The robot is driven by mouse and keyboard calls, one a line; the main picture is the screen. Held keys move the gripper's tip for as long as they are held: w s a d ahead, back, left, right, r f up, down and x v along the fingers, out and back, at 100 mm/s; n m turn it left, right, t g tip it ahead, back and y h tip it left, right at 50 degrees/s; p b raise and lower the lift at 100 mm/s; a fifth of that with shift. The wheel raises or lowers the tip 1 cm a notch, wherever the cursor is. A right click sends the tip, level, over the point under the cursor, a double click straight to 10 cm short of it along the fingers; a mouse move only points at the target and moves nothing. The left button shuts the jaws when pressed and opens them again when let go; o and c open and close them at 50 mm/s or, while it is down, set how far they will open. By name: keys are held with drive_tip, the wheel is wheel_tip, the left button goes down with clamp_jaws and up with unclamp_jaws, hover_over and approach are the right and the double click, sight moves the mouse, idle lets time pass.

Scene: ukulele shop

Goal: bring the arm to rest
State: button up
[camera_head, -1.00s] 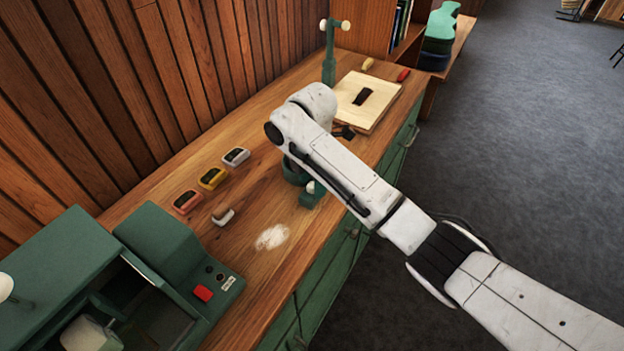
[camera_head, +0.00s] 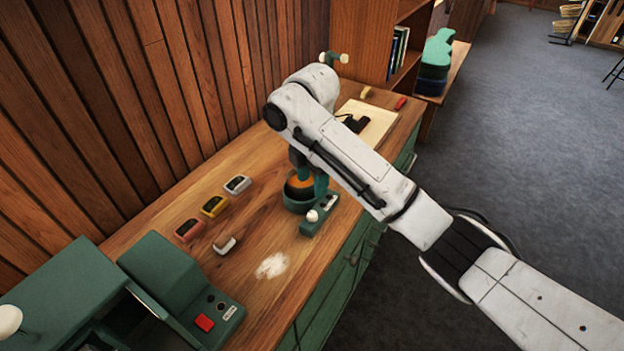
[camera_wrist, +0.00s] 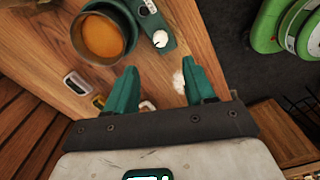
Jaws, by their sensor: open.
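My arm reaches from the lower right over the wooden counter (camera_head: 262,215) in the head view, bent at the elbow, its far end pointing down behind the near links. My gripper (camera_wrist: 162,86) shows in the wrist view with two green fingers spread apart and nothing between them. It hangs above the counter. A green round pot with orange contents (camera_wrist: 101,36) lies beyond the left finger in the wrist view; the pot (camera_head: 299,192) also shows in the head view, partly behind the arm. A green device with a white knob (camera_head: 313,216) stands beside it.
A green machine with a red button (camera_head: 204,322) fills the lower left. A pale board (camera_head: 372,125) is behind the arm. Open floor (camera_head: 540,170) is at right.

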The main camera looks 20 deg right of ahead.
idle(0.3)
drive_tip(key=s+a+f+m+t+y, duration=0.1)
drive_tip(key=s+a+f+m, duration=0.1)
drive_tip(key=s+f+m, duration=0.1)
drive_tip(key=s+a+f+m+t+y, duration=0.1)
drive_tip(key=s+a+f+m, duration=0.2)
drive_tip(key=s, duration=0.1)
drive_tip(key=s+a+f+m+t+y, duration=0.1)
drive_tip(key=s+a+f+m, duration=0.1)
drive_tip(key=s+f+m, duration=0.1)
drive_tip(key=shift+s+a+m+y, duration=0.15)
drive_tip(key=shift+s+m+y, duration=0.25)
drive_tip(key=shift+s, duration=0.05)
drive_tip(key=s+d+f+m+t+h, duration=0.1)
drive_tip(key=s+d+f+m+h, duration=0.1)
drive_tip(key=s+d+m, duration=0.6)
drive_tip(key=s+d+f+m+t+h, duration=0.1)
drive_tip(key=s+d+m+h, duration=0.15)
drive_tip(key=s+d, duration=0.6)
drive_tip(key=s+a+f+m+g+b, duration=0.1)
drive_tip(key=s+f+g, duration=0.3)
drive_tip(key=s+f, duration=0.4)
drive_tip(key=s+b, duration=0.1)
drive_tip(key=s, duration=0.2)
drive_tip(key=shift+s+a+f+b, duration=0.2)
drive_tip(key=shift+s+f+b, duration=0.15)
drive_tip(key=shift+s+b, duration=0.05)
drive_tip(key=shift+y, duration=0.25)
